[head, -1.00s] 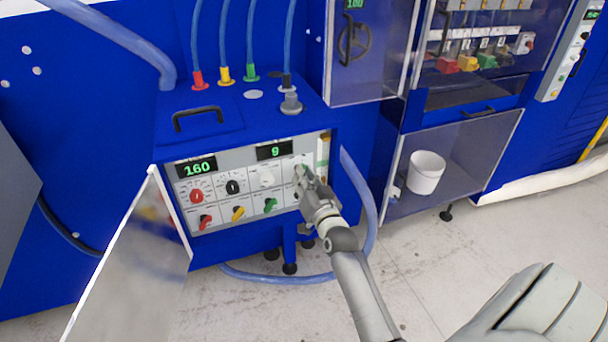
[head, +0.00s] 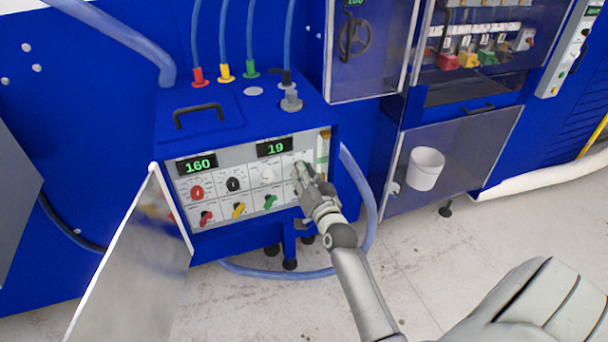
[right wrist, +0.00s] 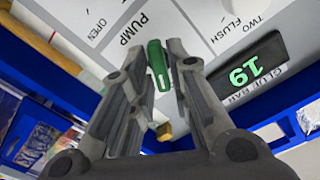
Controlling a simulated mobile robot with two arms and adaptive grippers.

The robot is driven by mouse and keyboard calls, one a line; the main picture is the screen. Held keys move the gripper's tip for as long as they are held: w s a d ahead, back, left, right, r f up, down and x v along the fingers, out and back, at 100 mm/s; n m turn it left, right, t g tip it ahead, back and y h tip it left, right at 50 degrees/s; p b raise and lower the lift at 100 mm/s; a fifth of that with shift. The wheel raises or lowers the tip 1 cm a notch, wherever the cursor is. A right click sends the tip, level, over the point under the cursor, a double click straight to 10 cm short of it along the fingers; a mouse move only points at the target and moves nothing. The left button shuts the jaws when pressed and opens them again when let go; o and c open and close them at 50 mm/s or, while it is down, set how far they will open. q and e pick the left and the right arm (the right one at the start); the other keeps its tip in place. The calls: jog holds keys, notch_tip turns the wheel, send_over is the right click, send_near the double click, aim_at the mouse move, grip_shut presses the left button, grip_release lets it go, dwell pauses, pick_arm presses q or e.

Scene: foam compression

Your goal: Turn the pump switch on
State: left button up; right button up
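The grey control panel (head: 222,176) is set in the front of a blue machine, with its displays reading 160 and 19. My right gripper (head: 300,178) is at the right part of the panel and hides what is behind it. In the right wrist view, a green switch handle (right wrist: 157,66) stands between the spread fingertips of my right gripper (right wrist: 153,60), close to the right finger; whether they touch I cannot tell. The word PUMP is printed beside the handle. My left gripper is not in view.
Red, yellow and green knobs line the panel's lower row. An open door (head: 140,255) hangs at the left of the panel. A blue hose (head: 370,200) loops at the right and below. A white bucket (head: 426,168) is behind a clear door further right.

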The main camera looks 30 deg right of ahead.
jog(key=shift+o, duration=1)
jog(key=v, duration=1.2)
jog(key=s+a+f+n+g+y, duration=0.1)
jog(key=s+a+f+n+g, duration=0.2)
jog(key=f, duration=0.9)
jog(key=s+a+f+n+g+y, duration=0.1)
jog(key=s+a+f+g+y, duration=0.2)
jog(key=f, duration=0.9)
jog(key=s+a+f+n+g, duration=0.2)
jog(key=s+a+f, duration=0.25)
jog(key=f, duration=0.75)
jog(key=s+f+n+g, duration=0.1)
jog(key=s+f+g, duration=0.2)
jog(key=s+f, duration=0.3)
jog(key=s+f+n+g, duration=0.2)
jog(key=s+f, duration=0.4)
jog(key=s, duration=0.7)
jog(key=s+f+n+g, duration=0.2)
jog(key=s+f, duration=0.4)
jog(key=s, duration=0.4)
jog(key=shift+s+a+g, duration=0.3)
jog(key=shift+a+g, duration=0.1)
jog(key=shift+g, duration=0.4)
